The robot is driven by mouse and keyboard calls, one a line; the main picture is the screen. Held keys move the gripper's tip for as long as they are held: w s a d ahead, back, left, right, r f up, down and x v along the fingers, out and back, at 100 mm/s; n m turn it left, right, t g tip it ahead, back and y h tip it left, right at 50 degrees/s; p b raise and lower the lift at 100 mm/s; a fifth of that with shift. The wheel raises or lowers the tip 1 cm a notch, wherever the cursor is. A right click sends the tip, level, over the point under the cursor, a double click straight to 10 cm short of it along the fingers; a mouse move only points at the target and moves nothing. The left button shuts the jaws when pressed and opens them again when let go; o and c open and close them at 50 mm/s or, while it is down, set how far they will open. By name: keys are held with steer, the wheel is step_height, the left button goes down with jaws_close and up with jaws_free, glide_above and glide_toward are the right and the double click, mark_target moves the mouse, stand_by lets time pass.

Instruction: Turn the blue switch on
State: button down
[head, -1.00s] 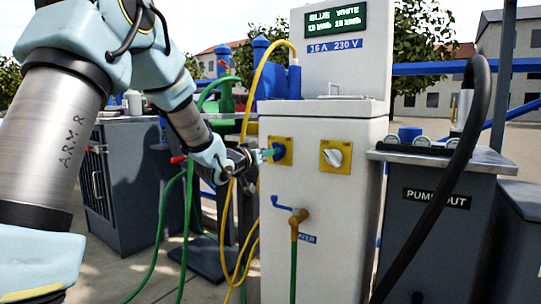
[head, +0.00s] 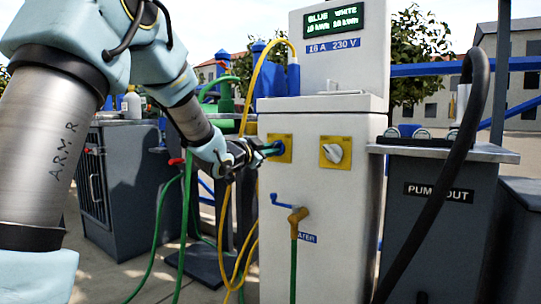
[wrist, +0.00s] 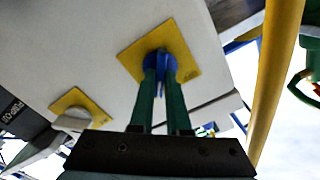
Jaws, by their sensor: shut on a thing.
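The blue switch (head: 280,147) is a blue rotary knob on a yellow plate, on the front of the white pedestal (head: 323,220). In the wrist view the blue switch (wrist: 160,60) sits between the two green fingers of my gripper (wrist: 163,80). My gripper (head: 265,152) reaches it from the left in the head view and is shut on it. The fingers cover part of the knob, and its exact angle is hard to tell. The display (head: 335,18) above reads BLUE and WHITE with figures below.
A white switch (head: 334,152) on its own yellow plate is to the right. A yellow cable (head: 249,100) hangs close beside my gripper. A water tap (head: 297,215) is below. A thick black hose (head: 455,165) hangs at the PUMP OUT cabinet (head: 437,195).

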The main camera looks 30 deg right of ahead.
steer(key=shift+f+m+b, duration=0.15)
steer(key=shift+m+b, duration=0.15)
steer(key=shift+m, duration=0.3)
steer(key=c, duration=0.9)
jaws_free()
steer(key=shift+a, duration=0.1)
steer(key=p+v, duration=0.3)
steer(key=v, duration=0.7)
steer(key=shift+s+a, duration=0.2)
steer(key=shift+a, duration=0.1)
